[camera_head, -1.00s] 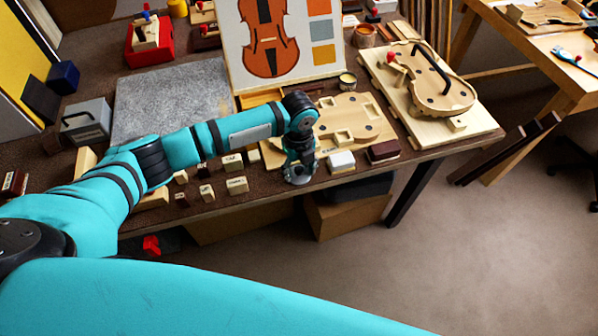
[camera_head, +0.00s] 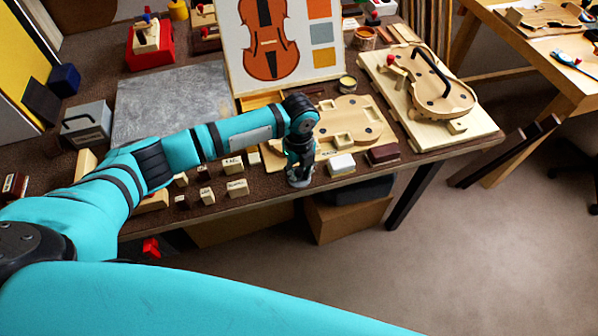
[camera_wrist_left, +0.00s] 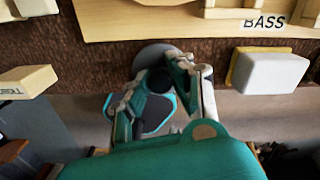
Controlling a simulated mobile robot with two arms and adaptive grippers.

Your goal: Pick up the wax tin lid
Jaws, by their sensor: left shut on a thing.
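The wax tin lid (camera_wrist_left: 151,52) is a round grey disc, partly hidden behind my gripper's fingers in the left wrist view. It lies at the front edge of the workbench, between the labelled blocks and the BASS strip. My left gripper (camera_wrist_left: 168,68) points down at it and is shut on it. In the head view my left gripper (camera_head: 299,178) is at the bench's front edge, with only a grey bit of the lid showing below the fingers. I cannot tell whether the lid touches the bench. My right gripper is not in view.
A white-topped block (camera_head: 341,163) and a dark red block (camera_head: 383,154) stand just right of my gripper. Several small labelled wooden blocks (camera_head: 237,187) stand to its left. A violin-shaped wooden plate (camera_head: 352,122) lies behind. Open floor (camera_head: 470,270) is in front of the bench.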

